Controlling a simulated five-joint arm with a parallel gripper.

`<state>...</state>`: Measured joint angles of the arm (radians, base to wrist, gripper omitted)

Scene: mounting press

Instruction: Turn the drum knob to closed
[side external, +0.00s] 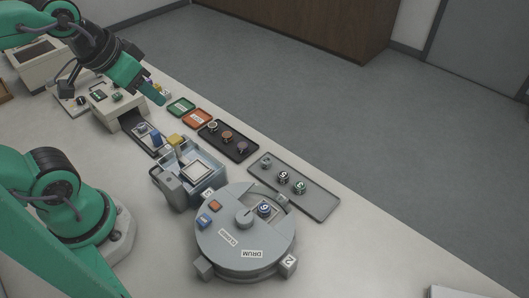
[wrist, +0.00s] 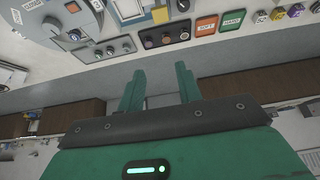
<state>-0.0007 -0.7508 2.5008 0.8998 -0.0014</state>
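The drum (side external: 245,262) is a round grey housing at the bottom middle of the side view, with an upside-down DRUM label. It also shows cut off at the upper left of the wrist view (wrist: 92,22). The drum knob (side external: 245,218) is a small grey round knob on its top. A label that seems to read CLOSED (side external: 228,238) lies beside the knob. A dark numbered puck (side external: 264,210) shows in the drum's opening. My gripper (side external: 158,98) is up at the upper left, well away from the knob. In the wrist view its green fingers (wrist: 160,80) are apart with nothing between them.
A pale blue-grey box-like unit (side external: 205,160) stands just behind the drum. A grey tray (side external: 320,200) and a black tray (side external: 240,153), both with pucks, lie along the table's far edge. Green (side external: 181,107) and orange (side external: 197,118) labelled trays lie farther left. Bare table lies left of the drum.

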